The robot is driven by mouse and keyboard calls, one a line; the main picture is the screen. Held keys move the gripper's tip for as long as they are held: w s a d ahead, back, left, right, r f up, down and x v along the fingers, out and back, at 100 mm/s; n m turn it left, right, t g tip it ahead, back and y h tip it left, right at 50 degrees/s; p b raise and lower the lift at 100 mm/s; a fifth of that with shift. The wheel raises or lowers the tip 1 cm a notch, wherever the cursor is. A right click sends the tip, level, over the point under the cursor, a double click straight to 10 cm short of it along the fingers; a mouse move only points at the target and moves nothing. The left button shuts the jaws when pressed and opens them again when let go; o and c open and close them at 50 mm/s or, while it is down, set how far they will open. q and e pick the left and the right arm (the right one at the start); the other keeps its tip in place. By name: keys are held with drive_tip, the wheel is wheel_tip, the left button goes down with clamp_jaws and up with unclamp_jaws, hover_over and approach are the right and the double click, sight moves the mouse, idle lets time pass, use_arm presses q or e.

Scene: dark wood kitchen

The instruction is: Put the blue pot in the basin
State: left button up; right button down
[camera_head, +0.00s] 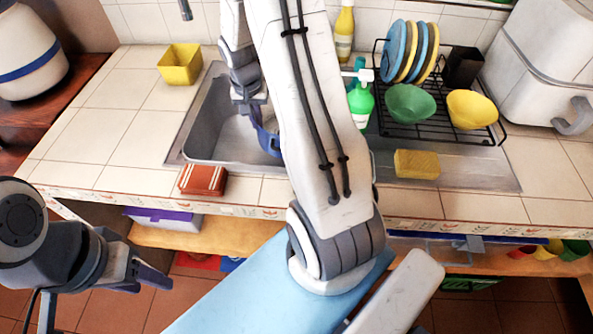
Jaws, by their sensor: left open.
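The blue pot (266,142) shows only in part, low in the metal basin (205,135), with most of it hidden behind my right arm. My right arm reaches up the middle of the picture. Its gripper (250,103) points down right at the pot's left side. Its fingertips are too small and covered to tell whether they close on the pot. My left gripper (108,300) is open and empty at the lower left, in front of the counter and below its top.
A yellow container (180,64) and a brown-red block (203,180) stand left of and before the basin. A yellow sponge (417,163), a green soap bottle (361,101) and a dish rack (447,128) with plates and bowls are right. The left counter tiles are mostly clear.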

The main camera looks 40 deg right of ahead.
drive_tip(key=shift+s+d+f+m+b, duration=0.15)
drive_tip(key=shift+d+f, duration=0.3)
drive_tip(key=shift+f, duration=0.2)
drive_tip(key=shift+s+d+f+m+b, duration=0.15)
drive_tip(key=shift+d+f, duration=0.25)
drive_tip(key=shift+f, duration=0.2)
wheel_tip(320, 180, down, 5)
drive_tip(key=shift+f, duration=2.1)
use_arm(q)
drive_tip(key=shift+f, duration=0.75)
use_arm(e)
drive_tip(key=shift+f, duration=0.15)
drive_tip(key=c, duration=1.1)
unclamp_jaws()
use_arm(q)
drive_tip(key=shift+f, duration=0.15)
